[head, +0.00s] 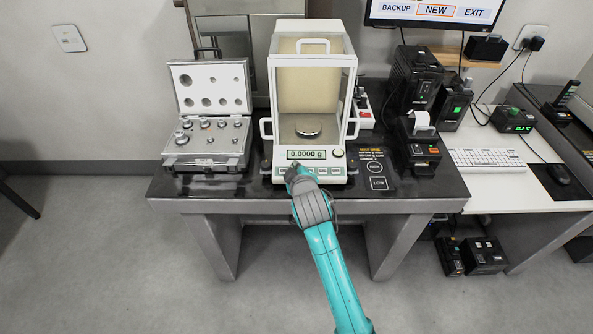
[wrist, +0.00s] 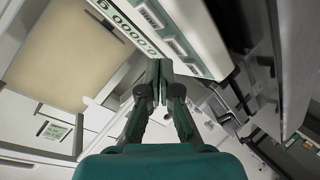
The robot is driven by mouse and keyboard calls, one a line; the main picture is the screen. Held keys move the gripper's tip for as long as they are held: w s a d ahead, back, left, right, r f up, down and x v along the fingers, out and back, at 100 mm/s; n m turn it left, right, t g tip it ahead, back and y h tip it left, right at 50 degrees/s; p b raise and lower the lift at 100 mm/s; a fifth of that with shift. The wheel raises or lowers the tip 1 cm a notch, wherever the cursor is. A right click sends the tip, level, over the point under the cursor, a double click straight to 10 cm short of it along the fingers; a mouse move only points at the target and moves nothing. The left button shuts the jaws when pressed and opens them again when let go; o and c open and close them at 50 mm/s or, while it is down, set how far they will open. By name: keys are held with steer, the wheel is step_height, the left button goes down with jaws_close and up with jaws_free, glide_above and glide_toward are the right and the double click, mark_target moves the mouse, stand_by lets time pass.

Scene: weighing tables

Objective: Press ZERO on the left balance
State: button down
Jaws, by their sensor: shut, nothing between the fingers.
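The balance (head: 310,105) stands on the dark-topped table, a white unit with a glass draft shield around a round metal pan. Its display (head: 306,154) reads 0.0000 g, and a row of small buttons (head: 322,171) runs along the front panel below it. My gripper (head: 292,170) is shut and empty at the left part of this row, hiding some buttons. Whether it touches a button I cannot tell. In the wrist view the closed fingertips (wrist: 160,68) point toward the tilted front panel (wrist: 165,30), with the display digits beside them. The ZERO label is not readable.
An open case of metal weights (head: 208,140) lies left of the balance. A dark mat with printed boxes (head: 376,172) and a small printer (head: 418,145) are on the right. A monitor (head: 434,10) hangs behind. The table's front edge is clear on the left.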

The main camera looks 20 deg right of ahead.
steer(key=shift+r, duration=0.1)
steer(key=shift+s+a+r, duration=0.1)
steer(key=shift+s+r, duration=0.2)
steer(key=shift+r, duration=0.45)
steer(key=shift+s+a+r, duration=0.1)
steer(key=shift+s+r, duration=0.15)
steer(key=shift+r, duration=0.5)
steer(key=shift+s+a+r, duration=0.1)
steer(key=shift+s+r, duration=0.2)
steer(key=shift+r, duration=0.45)
steer(key=s+f+m+y, duration=0.1)
steer(key=s+f+m, duration=0.1)
steer(key=s+f, duration=0.8)
steer(key=s+f+m+y, duration=0.1)
steer(key=s+f, duration=0.3)
steer(key=s, duration=1.3)
steer(key=s+r+m+t, duration=0.1)
steer(key=s+r, duration=0.3)
steer(key=s, duration=0.8)
steer(key=s+r+m, duration=0.4)
steer(key=s+r, duration=0.1)
steer(key=s, duration=0.8)
steer(key=shift+s+d+t, duration=0.2)
steer(key=shift+d+t, duration=0.05)
steer(key=shift+t, duration=0.15)
